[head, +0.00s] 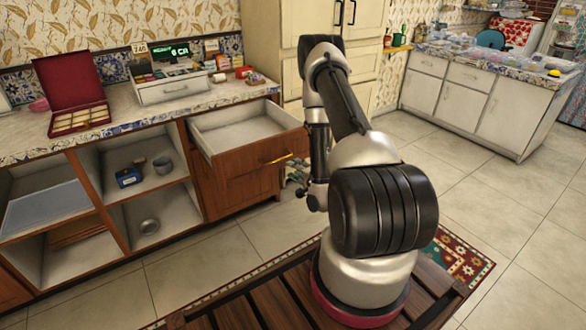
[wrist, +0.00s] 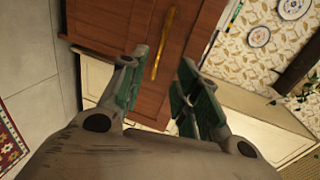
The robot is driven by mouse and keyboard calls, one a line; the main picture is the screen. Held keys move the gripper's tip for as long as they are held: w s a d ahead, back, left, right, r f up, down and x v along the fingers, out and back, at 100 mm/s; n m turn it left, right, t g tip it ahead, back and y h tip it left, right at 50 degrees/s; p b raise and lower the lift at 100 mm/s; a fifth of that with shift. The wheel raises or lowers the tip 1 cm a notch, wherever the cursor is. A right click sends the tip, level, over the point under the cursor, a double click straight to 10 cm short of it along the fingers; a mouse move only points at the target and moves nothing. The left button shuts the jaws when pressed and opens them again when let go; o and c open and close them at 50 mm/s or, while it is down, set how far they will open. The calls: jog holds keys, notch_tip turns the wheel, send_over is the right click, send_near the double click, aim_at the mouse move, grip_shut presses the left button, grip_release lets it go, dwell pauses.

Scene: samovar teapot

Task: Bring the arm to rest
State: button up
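My arm rises from its base in the head view and bends over at the top, with its end hanging down in front of the wooden drawer unit. My gripper (wrist: 160,95) shows in the wrist view with its two green-padded fingers apart and nothing between them. Beyond the fingers are the brown drawer front (wrist: 180,50) and its brass handle (wrist: 162,45). The gripper looks apart from the handle. In the head view the top drawer (head: 240,128) stands pulled out and looks empty, and its brass handle (head: 279,159) shows left of my arm.
The counter (head: 125,112) carries an open red box (head: 78,98) and a cash register (head: 172,84). Open shelves (head: 150,190) below hold a blue box (head: 128,177) and bowls. A patterned rug (head: 462,262) lies by my base. The tiled floor (head: 520,215) at right is clear.

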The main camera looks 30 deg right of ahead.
dwell(0.4)
jog(key=s+a+f+n+g, duration=0.1)
jog(key=s+f+n+g, duration=0.5)
jog(key=f, duration=0.6)
jog(key=s+d+r+n+g, duration=0.2)
jog(key=s+r+n+g, duration=0.2)
jog(key=s+g, duration=0.4)
jog(key=s+a+r+n+t, duration=0.1)
jog(key=s+a+r, duration=0.3)
jog(key=r, duration=1.1)
jog(key=s+a+r+n+t, duration=0.1)
jog(key=s+a+r+n, duration=0.2)
jog(key=r, duration=1.2)
jog(key=s+a+r+n, duration=0.3)
jog(key=s+r, duration=0.4)
jog(key=r, duration=0.8)
jog(key=shift+s+a+r+n+t+h, duration=0.3)
jog(key=shift+s+a+r+t, duration=0.1)
jog(key=shift+a, duration=0.45)
